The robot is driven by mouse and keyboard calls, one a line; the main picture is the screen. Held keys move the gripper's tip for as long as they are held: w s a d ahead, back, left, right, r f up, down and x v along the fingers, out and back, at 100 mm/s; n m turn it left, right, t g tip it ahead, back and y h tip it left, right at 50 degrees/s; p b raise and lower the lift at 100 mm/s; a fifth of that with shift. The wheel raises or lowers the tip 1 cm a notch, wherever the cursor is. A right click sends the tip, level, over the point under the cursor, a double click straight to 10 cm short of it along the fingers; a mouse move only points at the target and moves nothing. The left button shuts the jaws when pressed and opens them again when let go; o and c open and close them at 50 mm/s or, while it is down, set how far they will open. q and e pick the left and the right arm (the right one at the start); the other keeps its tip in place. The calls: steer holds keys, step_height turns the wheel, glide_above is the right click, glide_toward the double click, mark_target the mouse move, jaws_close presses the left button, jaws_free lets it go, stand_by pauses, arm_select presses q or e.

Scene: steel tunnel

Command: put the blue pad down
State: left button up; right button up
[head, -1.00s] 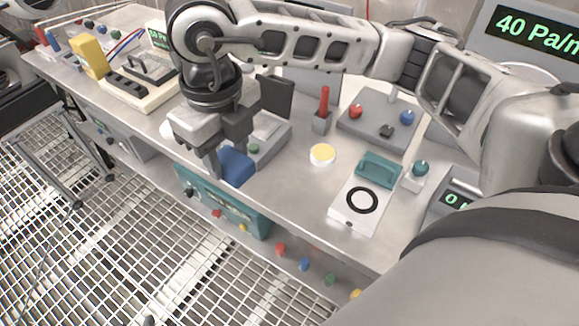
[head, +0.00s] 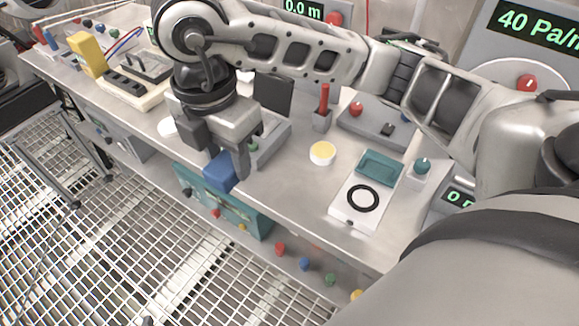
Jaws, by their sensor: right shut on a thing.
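The blue pad (head: 222,173) is a small block at the front edge of the steel bench, in the head view left of the middle. My right gripper (head: 226,160) points down and is shut on the blue pad, its fingers partly hiding it. The pad is at or just above the bench's front edge; I cannot tell whether it touches the bench top. My left gripper is not in view.
The steel bench (head: 285,190) has a clear patch right of the pad. A grey device (head: 272,135) is behind the gripper. Grating floor lies in front.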

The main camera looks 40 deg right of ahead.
steer(key=d+f, duration=0.2)
steer(key=d, duration=0.1)
steer(key=d+f, duration=0.2)
steer(key=d, duration=0.1)
steer(key=d+f, duration=0.3)
steer(key=d, duration=0.1)
steer(key=shift+w+d, duration=0.1)
steer(key=shift+w, duration=0.25)
steer(key=shift+w+d+f, duration=0.1)
steer(key=shift+d+f, duration=0.2)
steer(key=shift+f, duration=0.25)
steer(key=f, duration=0.3)
steer(key=shift+d+f, duration=0.1)
steer(key=shift+d, duration=0.25)
steer(key=shift+f, duration=0.3)
steer(key=shift+f+b, duration=0.15)
steer(key=shift+b, duration=0.25)
steer(key=o, duration=1)
steer(key=shift+o, duration=0.2)
